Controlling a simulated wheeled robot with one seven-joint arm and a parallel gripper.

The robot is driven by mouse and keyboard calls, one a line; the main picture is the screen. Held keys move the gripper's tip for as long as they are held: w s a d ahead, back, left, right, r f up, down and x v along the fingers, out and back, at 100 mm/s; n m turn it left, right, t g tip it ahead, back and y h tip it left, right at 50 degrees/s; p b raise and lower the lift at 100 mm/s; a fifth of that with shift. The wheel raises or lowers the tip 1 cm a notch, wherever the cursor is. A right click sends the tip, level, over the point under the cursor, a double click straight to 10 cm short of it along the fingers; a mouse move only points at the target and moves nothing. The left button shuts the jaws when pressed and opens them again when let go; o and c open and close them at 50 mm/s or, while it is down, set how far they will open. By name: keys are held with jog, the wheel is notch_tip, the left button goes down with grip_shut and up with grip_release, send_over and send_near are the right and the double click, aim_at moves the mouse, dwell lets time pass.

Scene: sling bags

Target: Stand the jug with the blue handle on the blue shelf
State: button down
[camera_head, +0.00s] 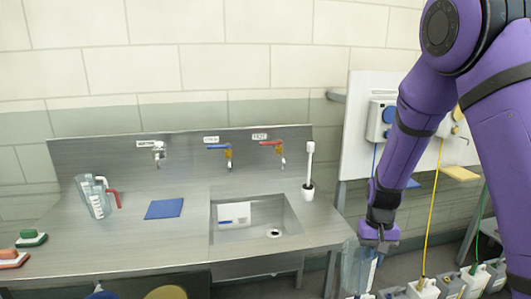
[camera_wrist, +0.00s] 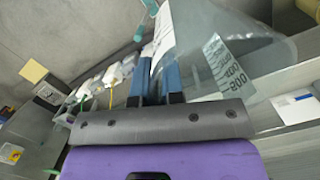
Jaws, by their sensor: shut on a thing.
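My gripper (camera_head: 376,248) hangs low, just right of the steel counter's end. It is shut on a clear jug (camera_head: 354,266) with a printed scale, which also shows in the wrist view (camera_wrist: 228,62). Blue strips show at the fingers (camera_wrist: 157,78); I cannot clearly separate the jug's handle from the fingers there. The blue shelf (camera_head: 412,184) juts from the white wall board, partly hidden behind my forearm, above and right of my gripper.
A yellow shelf (camera_head: 461,173) is right of the blue one. Dosing units with hoses hang above canisters (camera_head: 424,289). On the counter (camera_head: 120,252) stand a red-handled jug (camera_head: 97,200) and another jug behind it, a blue cloth (camera_head: 164,208), brushes (camera_head: 31,238) and a sink.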

jog(key=w+d+f+n, duration=0.1)
jog(key=w+f, duration=0.6)
jog(key=f, duration=0.3)
jog(key=shift+w+d+n, duration=0.25)
jog(key=shift+d+n, duration=0.1)
jog(key=shift+n, duration=0.05)
